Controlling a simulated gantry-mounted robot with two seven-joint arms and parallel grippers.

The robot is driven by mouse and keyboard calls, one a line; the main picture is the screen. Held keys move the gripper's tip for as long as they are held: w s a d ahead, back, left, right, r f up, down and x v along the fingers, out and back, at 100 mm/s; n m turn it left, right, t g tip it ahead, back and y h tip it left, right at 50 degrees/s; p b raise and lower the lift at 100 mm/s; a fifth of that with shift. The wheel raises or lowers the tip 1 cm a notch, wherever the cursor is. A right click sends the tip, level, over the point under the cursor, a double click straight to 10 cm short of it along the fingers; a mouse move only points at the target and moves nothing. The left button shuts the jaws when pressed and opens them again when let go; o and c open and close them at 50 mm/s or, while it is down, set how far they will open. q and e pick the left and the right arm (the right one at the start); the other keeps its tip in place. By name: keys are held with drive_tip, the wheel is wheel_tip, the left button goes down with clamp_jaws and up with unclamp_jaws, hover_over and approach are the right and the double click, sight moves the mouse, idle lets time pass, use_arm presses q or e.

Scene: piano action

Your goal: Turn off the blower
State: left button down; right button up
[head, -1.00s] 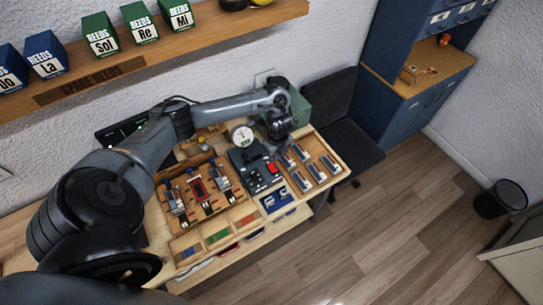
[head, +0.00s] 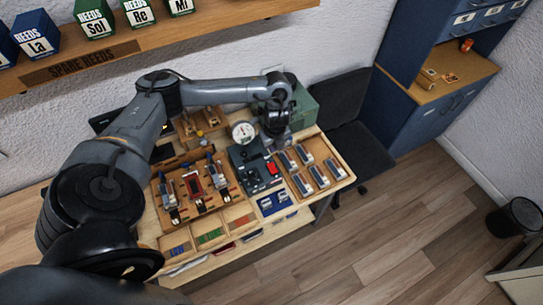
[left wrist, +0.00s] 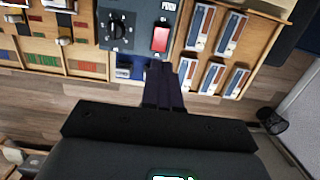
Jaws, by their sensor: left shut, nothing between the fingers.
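A dark grey control box (head: 243,156) stands on the bench beside the round gauge. It carries a red switch (head: 273,169), which shows in the left wrist view as a red rocker (left wrist: 160,38) under a "PUSH" label. A black knob (left wrist: 117,25) is left of the rocker. My left gripper (head: 282,146) is at the box's back right in the head view. In the left wrist view its closed, empty fingers (left wrist: 163,72) appear just below the rocker. I cannot tell whether they touch the box. My right gripper is in neither view.
A tray of reed pieces (head: 335,166) lies right of the box, and a wooden jig (head: 183,176) lies left. The gauge (head: 243,131) and a green case (head: 303,108) stand behind. A black chair (head: 353,140) is beyond the bench's right end.

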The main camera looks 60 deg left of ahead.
use_arm(q)
drive_tip(key=b, duration=0.5)
hover_over(270, 166)
drive_tip(key=d, duration=0.1)
wheel_tip(270, 166, down, 8)
drive_tip(key=shift+f, duration=0.25)
drive_tip(key=f, duration=0.3)
drive_tip(key=shift+a+f, duration=0.1)
drive_tip(key=shift+a, duration=0.15)
drive_tip(key=shift+a+f, duration=0.1)
drive_tip(key=shift+f, duration=0.85)
